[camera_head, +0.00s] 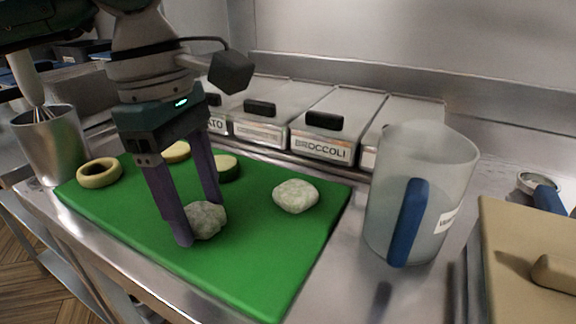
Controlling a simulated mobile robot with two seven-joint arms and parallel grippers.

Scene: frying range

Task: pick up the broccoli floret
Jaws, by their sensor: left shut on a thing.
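A pale grey, lumpy piece (207,220), which looks like a coated broccoli floret, is at the middle of the green cutting board (255,283). My left gripper (199,222) points down with its purple fingers shut on this floret. One finger hides part of its left side. The floret is at or just above the board; I cannot tell if it touches. A second similar pale lump (296,196) lies apart to the right on the board. My right gripper is not in view.
A pale ring (99,173), a yellowish slice (177,152) and a green-edged slice (228,168) lie on the board. A clear jug (452,165) with a blue handle stands to the right. Lidded containers (323,148) line the back; a metal pot (48,146) stands left.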

